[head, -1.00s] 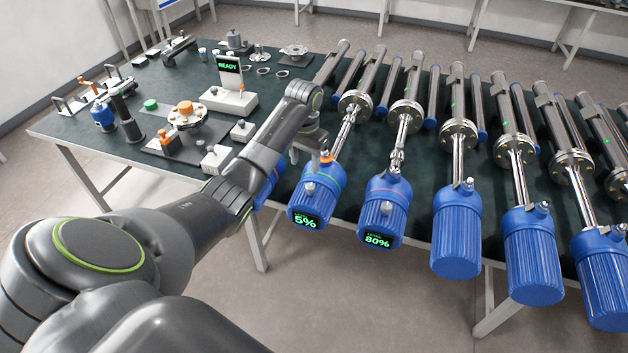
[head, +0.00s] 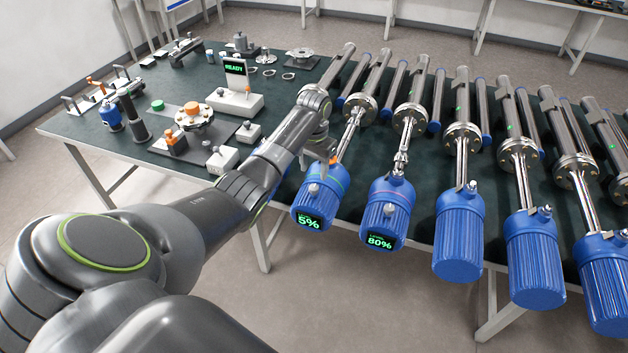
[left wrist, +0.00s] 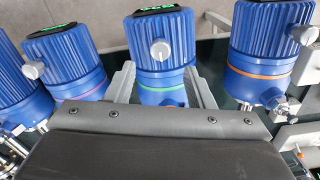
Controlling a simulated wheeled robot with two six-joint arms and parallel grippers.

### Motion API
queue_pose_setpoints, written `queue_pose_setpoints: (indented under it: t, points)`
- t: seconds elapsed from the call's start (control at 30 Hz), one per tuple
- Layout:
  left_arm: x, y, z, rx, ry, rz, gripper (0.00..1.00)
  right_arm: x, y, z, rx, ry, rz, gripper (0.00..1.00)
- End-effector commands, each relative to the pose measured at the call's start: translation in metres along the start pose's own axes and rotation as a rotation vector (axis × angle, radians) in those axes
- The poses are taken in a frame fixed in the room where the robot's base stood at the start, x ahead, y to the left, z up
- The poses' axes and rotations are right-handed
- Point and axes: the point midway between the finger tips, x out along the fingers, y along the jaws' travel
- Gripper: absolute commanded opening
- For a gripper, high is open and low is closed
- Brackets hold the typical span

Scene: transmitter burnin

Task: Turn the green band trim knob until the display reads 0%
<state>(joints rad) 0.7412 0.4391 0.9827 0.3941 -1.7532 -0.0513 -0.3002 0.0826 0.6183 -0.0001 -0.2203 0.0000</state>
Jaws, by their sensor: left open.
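The green band transmitter (head: 321,195) is a blue ribbed housing near the table's front edge; its display (head: 309,222) reads 5%. Its pale trim knob (head: 313,190) stands on top of the housing. In the left wrist view the green band (left wrist: 163,88) and the knob (left wrist: 160,50) are at the middle. My left gripper (left wrist: 160,70) is open, its two fingers on either side of this housing near the band, with nothing held. The knob lies beyond the fingertips. In the head view my left gripper (head: 325,152) is above the housing's neck end, its fingers partly hidden. My right gripper is not in view.
A pink-band transmitter (head: 388,205) reading 80% stands close on the right. An orange-band transmitter (left wrist: 268,55) is on the other side, mostly behind my arm in the head view. More blue transmitters (head: 459,235) line the right. A READY device (head: 234,104) stands behind my arm.

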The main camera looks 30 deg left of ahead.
Motion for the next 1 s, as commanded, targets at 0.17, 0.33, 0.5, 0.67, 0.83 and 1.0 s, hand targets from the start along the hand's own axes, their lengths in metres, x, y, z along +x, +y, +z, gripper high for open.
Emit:
queue_pose_setpoints:
  t: [0.17, 0.33, 0.5, 0.67, 0.83, 1.0]
  points:
    - [0.033, 0.001, 0.001, 0.000, -0.003, 0.001, 0.48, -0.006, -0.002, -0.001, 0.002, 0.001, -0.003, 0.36]
    - [0.053, 0.001, 0.000, 0.000, -0.001, 0.001, 0.48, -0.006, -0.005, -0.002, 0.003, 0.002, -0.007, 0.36]
    - [0.062, 0.000, 0.000, 0.001, 0.000, -0.001, 0.48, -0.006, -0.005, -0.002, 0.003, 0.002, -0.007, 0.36]
    - [0.064, 0.000, 0.000, 0.001, 0.000, -0.001, 0.48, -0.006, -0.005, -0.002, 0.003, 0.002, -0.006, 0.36]
    - [0.063, 0.000, 0.000, 0.001, 0.001, -0.001, 0.46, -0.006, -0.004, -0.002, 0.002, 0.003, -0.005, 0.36]
    - [0.063, 0.000, 0.000, 0.001, 0.001, -0.001, 0.23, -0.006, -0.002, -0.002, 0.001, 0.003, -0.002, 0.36]
